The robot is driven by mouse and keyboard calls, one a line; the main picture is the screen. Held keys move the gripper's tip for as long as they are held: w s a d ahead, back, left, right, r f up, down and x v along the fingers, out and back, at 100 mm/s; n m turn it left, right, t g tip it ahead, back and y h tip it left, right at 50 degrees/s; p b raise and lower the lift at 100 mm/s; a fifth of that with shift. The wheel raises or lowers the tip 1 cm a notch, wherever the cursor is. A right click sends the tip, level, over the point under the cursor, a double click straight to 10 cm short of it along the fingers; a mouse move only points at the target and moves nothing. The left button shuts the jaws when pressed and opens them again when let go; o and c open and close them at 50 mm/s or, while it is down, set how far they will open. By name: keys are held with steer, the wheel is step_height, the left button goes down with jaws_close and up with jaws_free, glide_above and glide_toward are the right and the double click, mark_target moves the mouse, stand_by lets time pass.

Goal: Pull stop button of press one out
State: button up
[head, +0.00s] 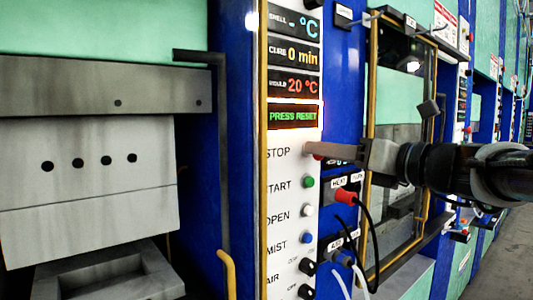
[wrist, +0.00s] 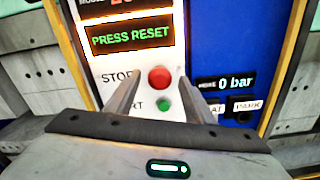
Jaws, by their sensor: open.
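The stop button is a round red knob (wrist: 159,77) beside the label STOP on the white panel of the press. In the head view only a sliver of red (head: 319,157) shows behind my gripper (head: 312,149). In the wrist view my gripper (wrist: 158,82) is open, with one finger on each side of the red button. The fingers appear close around it, but I cannot tell whether they touch it. A lit display (head: 293,116) above reads PRESS RESET in green.
A green START button (wrist: 164,104) sits just below the red one. White, blue and black controls (head: 308,237) continue down the panel. A yellow rail (head: 227,272) stands at the left. A red plug with a black cable (head: 346,197) hangs to the right.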

steer(key=v, duration=1.7)
steer(key=shift+s+d+r, duration=0.1)
steer(key=s+a+f+n+g+h+p, duration=0.4)
steer(key=a+f+n+g, duration=0.4)
steer(key=a+f+n, duration=0.75)
steer(key=s+d+f+n+h, duration=0.2)
steer(key=f+n+h, duration=0.1)
steer(key=n, duration=0.5)
steer(key=s+d+f+n+g+h, duration=0.1)
steer(key=s+d+f+n+h, duration=0.1)
steer(key=f+n, duration=0.3)
steer(key=s+n+h, duration=0.1)
steer(key=n, duration=0.2)
steer(key=shift+f+h+p, duration=0.3)
steer(key=shift+f+p, duration=0.05)
steer(key=shift+p, duration=0.05)
